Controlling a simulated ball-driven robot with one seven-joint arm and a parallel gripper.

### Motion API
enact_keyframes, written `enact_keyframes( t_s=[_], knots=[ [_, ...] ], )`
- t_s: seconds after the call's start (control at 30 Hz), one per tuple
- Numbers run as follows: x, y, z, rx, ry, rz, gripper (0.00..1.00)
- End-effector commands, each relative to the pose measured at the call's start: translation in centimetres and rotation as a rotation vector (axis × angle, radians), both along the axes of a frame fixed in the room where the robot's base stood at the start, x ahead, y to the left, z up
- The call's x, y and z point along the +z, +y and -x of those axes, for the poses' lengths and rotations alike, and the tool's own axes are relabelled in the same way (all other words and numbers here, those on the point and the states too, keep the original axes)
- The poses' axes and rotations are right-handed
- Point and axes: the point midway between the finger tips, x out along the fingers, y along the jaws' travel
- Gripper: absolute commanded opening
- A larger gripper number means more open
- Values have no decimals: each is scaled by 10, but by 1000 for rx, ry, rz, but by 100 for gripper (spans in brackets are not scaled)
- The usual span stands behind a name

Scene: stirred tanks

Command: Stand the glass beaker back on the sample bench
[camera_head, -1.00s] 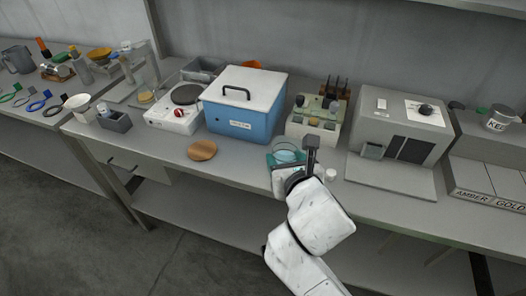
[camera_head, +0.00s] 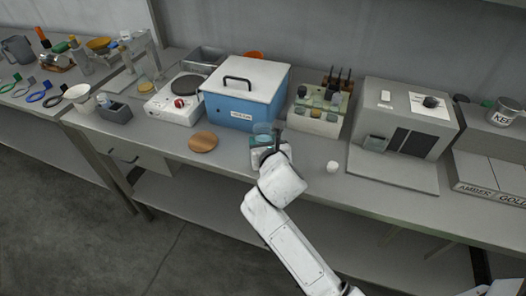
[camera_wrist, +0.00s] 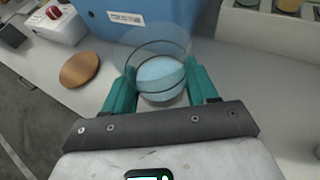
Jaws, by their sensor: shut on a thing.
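The glass beaker (camera_wrist: 160,50) is clear, with pale blue contents. It stands between the two teal fingers of my gripper (camera_wrist: 161,88) in the wrist view, which are shut on its sides. In the head view the beaker (camera_head: 263,129) shows just in front of the blue box, with my gripper (camera_head: 264,148) around it and my arm partly hiding it. It looks about upright. Whether its base touches the sample bench (camera_head: 232,166) or hangs above it, I cannot tell.
A round wooden disc (camera_head: 203,142) lies on the bench left of the beaker. The blue lidded box (camera_head: 241,103) stands close behind. A vial rack (camera_head: 318,112) and a small white cap (camera_head: 332,167) are to the right. A hotplate (camera_head: 174,106) is farther left.

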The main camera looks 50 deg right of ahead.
Motion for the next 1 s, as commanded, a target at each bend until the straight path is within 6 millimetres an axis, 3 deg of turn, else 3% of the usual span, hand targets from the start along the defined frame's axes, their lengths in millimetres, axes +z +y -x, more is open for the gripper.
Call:
enact_keyframes(
  t_s=[0.17,0.4,0.8,0.83,1.0],
  knots=[
    [-8,-3,-6,0,0,1,24],
    [-39,-4,-8,1,2,1,24],
    [-43,-3,-8,1,0,0,24],
    [-43,-3,-8,1,0,0,61],
    [-43,-3,-8,1,0,0,77]
  ],
)
